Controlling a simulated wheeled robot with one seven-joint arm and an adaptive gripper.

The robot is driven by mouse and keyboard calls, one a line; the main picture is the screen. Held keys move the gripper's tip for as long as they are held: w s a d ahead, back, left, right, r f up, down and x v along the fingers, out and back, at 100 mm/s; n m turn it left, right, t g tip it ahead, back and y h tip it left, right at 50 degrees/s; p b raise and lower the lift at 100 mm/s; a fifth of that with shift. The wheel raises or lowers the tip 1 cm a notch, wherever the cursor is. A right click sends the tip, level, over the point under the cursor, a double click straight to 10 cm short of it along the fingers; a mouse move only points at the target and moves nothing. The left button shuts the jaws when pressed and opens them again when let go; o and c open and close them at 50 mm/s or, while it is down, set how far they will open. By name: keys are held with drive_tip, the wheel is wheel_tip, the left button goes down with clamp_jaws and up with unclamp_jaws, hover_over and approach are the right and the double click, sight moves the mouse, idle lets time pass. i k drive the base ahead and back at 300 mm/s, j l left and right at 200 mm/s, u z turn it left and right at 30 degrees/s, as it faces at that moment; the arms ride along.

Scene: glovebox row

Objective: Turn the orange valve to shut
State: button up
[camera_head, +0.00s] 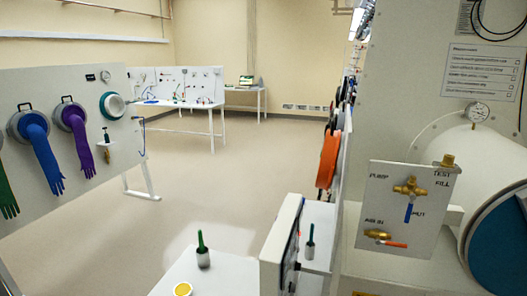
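A small valve with an orange lever (393,244) sits low on a white panel (430,200) at the right. Its brass body (377,234) is under a label that seems to read "AIR IN". The orange lever points right, close to level and tilted slightly down. Above it on the same panel is a brass valve (409,187) with a blue lever (408,212) that points down. My gripper is not in view.
A white cylinder with a teal end (500,245) stands right of the panel, with a gauge (478,112) above. A white table (222,278) with green-topped items is at the front. Gloves hang from a board (75,85) at left. Open floor (200,185) lies mid-room.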

sight(378, 242)
drive_tip(key=i+l, duration=0.2)
drive_tip(key=l, duration=0.15)
drive_tip(key=i+l, duration=0.2)
drive_tip(key=l, duration=0.15)
drive_tip(key=i+l+z, duration=0.1)
drive_tip(key=i+l, duration=0.15)
drive_tip(key=l, duration=0.1)
